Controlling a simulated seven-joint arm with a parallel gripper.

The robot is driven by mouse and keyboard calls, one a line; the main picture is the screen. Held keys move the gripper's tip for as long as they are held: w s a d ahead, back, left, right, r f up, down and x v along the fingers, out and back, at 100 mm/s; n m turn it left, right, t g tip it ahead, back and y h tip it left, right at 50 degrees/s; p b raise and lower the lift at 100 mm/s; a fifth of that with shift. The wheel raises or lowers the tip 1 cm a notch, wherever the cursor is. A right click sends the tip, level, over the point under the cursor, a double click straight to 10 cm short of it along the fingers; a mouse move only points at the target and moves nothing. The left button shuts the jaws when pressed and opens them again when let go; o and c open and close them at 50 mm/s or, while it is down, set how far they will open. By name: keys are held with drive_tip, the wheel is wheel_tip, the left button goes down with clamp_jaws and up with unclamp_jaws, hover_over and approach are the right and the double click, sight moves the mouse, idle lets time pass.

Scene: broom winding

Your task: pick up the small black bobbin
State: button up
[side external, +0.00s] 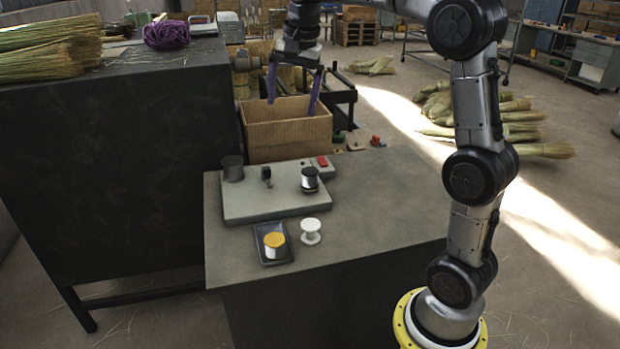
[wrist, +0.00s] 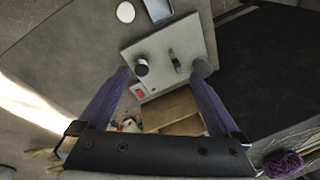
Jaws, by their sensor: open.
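The small black bobbin (side external: 310,180), with dark ends and a pale band around its middle, stands upright on the right part of the light grey machine plate (side external: 275,205). In the wrist view the bobbin (wrist: 141,68) shows near the left fingertip, on the plate (wrist: 150,48). My gripper (side external: 293,92) has two purple fingers, spread apart and empty. It hangs high above the cardboard box, behind the plate and well away from the bobbin. In the wrist view the gripper (wrist: 160,74) frames part of the plate and box.
A dark grey cylinder (side external: 232,168) and a small black post (side external: 266,176) stand on the plate. A red switch (side external: 322,161) sits at its back right. In front are a white spool (side external: 310,231) and a dark tray (side external: 285,256) with a yellow-topped spool (side external: 274,245). The cardboard box (side external: 288,135) stands behind.

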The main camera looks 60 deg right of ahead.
drive_tip(key=w+d+f+m+g, duration=0.1)
drive_tip(key=w+d+f+m, duration=0.1)
drive_tip(key=w+d+f, duration=0.4)
drive_tip(key=m+g, duration=0.1)
hover_over(311, 170)
wheel_tip(311, 170, down, 9)
drive_tip(key=shift+y, duration=0.4)
drive_tip(key=f, duration=0.6)
drive_tip(key=shift+a+f, duration=0.25)
drive_tip(key=shift+d+f, duration=0.2)
drive_tip(key=shift+f, duration=3)
drive_tip(key=shift+c, duration=0.3)
clamp_jaws()
drive_tip(key=shift+r, duration=0.1)
